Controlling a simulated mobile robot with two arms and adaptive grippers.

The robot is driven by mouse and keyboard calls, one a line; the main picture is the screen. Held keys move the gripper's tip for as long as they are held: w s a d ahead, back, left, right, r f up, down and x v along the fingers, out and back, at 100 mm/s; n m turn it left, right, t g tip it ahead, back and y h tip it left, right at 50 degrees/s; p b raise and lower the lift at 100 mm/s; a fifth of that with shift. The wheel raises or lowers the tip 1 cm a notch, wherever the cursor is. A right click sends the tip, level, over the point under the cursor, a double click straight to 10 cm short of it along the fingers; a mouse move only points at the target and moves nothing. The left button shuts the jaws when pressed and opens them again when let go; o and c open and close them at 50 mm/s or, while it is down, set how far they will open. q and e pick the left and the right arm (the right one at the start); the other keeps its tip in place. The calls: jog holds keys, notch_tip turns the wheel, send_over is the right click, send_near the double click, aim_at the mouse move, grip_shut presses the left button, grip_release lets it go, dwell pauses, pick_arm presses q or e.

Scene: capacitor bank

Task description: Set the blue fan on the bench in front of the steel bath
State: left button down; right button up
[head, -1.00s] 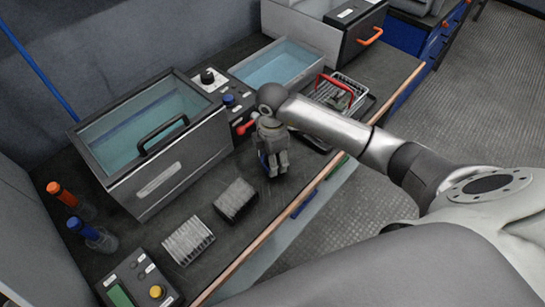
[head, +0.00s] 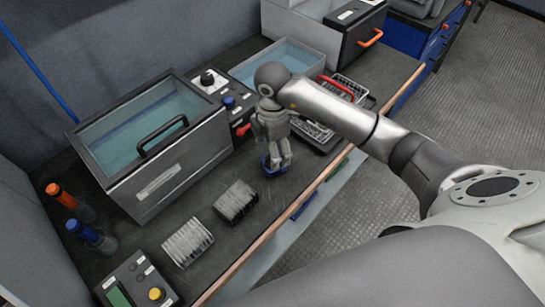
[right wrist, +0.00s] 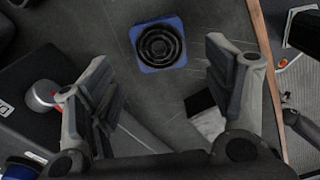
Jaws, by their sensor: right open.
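The blue fan (right wrist: 158,43), a square blue frame with a round black grille, lies flat on the dark bench (head: 226,262). In the head view the fan (head: 266,162) is partly hidden by my right gripper (head: 278,163). In the right wrist view my right gripper (right wrist: 160,68) is open and empty, with the fan beyond its fingertips and apart from them. A steel bath (head: 185,168) with a black handle and blue-green liquid stands left of the fan. My left gripper is not in view.
Two finned blocks (head: 236,201) (head: 188,242) lie in front of the bath. Bottles with orange (head: 53,188) and blue (head: 73,224) caps stand at left. A control box (head: 135,285) is at the near end. A wire basket (head: 348,88) with a red handle is behind my gripper.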

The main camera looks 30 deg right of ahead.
notch_tip(320, 180, up, 6)
jog(key=shift+r, duration=0.25)
dwell(0.4)
